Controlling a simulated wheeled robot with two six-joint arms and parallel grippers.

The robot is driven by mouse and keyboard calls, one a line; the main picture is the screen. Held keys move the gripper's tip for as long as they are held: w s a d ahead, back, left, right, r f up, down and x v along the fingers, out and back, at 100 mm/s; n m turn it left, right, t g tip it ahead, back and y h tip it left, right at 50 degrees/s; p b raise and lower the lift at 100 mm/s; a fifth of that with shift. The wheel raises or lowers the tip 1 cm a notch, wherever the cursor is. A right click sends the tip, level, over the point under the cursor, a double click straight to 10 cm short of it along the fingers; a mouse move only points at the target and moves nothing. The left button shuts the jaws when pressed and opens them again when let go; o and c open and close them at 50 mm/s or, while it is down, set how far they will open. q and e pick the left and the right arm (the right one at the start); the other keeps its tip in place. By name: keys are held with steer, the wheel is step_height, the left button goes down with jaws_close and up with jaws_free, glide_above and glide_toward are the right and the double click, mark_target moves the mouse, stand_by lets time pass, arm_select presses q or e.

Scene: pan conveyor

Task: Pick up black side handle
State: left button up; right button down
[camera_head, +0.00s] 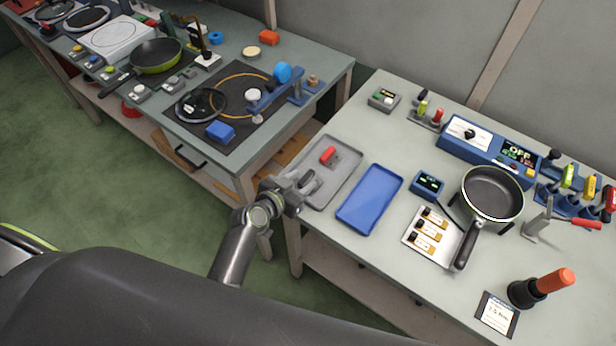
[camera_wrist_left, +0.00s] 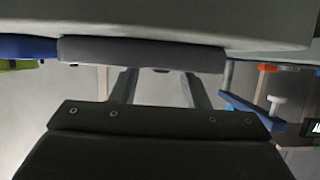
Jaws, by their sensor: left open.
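The black side handle (camera_head: 308,178) is a short dark bar at the left part of the grey tray (camera_head: 347,178). My left gripper (camera_head: 299,187) is at the tray's left edge, right by the handle. Its two fingers are apart in the left wrist view (camera_wrist_left: 160,82), with nothing held between them. Whether the fingers touch the handle I cannot tell. A red handle (camera_head: 328,155) lies farther back on the same tray. My right gripper is not in view.
A blue tray (camera_head: 370,198) lies just right of the grey tray. Beyond it are a small blue display box (camera_head: 427,185) and a pan (camera_head: 492,193). A gap separates the tables.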

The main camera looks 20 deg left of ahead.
arm_select(q)
steer(key=shift+x, duration=0.8)
jaws_close()
